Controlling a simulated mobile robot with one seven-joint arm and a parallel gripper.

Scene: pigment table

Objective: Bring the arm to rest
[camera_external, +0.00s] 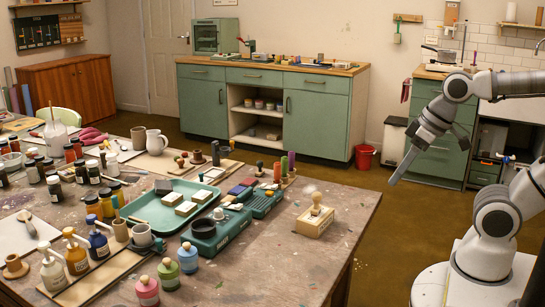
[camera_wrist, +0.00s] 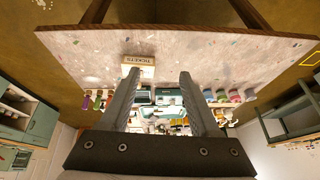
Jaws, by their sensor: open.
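My gripper (camera_external: 399,172) is raised in the air beyond the right end of the paint-stained table (camera_external: 318,260), with its fingers pointing down and to the left. In the wrist view my gripper (camera_wrist: 155,77) shows its two fingers spread apart with nothing between them. It touches nothing. A wooden box marked TICKETS (camera_wrist: 138,61), with a knob-handled stamp on top in the outside view (camera_external: 315,216), stands on the table near its right edge, apart from my gripper.
The table holds a green tray (camera_external: 148,204), several pump bottles (camera_external: 76,254), jars and small pots (camera_external: 146,289). A green cabinet (camera_external: 310,110) and a red bucket (camera_external: 365,156) stand behind. Floor between table and arm is clear.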

